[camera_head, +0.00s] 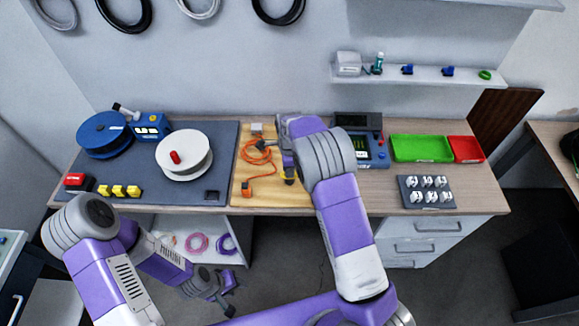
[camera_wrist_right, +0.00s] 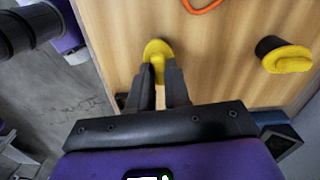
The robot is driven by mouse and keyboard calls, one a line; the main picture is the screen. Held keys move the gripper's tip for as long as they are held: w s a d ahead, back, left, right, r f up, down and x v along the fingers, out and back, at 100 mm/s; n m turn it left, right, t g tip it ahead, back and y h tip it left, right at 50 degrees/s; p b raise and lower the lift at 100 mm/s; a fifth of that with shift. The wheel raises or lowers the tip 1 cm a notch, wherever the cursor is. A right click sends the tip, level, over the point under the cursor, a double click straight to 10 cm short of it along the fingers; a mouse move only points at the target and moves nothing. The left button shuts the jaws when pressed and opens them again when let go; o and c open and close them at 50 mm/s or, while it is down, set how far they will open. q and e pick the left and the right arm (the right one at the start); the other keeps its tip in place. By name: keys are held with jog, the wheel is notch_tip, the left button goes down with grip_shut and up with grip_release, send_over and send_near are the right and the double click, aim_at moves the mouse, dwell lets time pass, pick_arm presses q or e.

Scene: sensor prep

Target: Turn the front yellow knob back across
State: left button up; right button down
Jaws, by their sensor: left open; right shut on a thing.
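The front yellow knob (camera_head: 287,178) is on the wooden board (camera_head: 240,196), mostly hidden by my right gripper in the head view. In the right wrist view this knob (camera_wrist_right: 157,47) has its ridge between the fingers of my right gripper (camera_wrist_right: 161,75), which is shut on it. The ridge runs up and down in that picture. A second yellow knob (camera_wrist_right: 288,60) stands apart on the right, its ridge running across the picture on a black base. My left gripper (camera_head: 224,300) is open and empty, low in front of the table.
An orange cable (camera_head: 262,160) with an orange plug lies on the board. A grey mat with a white spool (camera_head: 184,165) and blue spool (camera_head: 103,135) is to the left. A blue meter (camera_head: 375,150), green tray (camera_head: 420,148) and grey block (camera_head: 426,205) are to the right.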

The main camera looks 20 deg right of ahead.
jog(key=shift+m, duration=0.6)
jog(key=c, duration=1.1)
grip_release()
notch_tip(320, 180, up, 8)
jog(key=shift+f+p, duration=0.2)
jog(key=shift+p, duration=0.2)
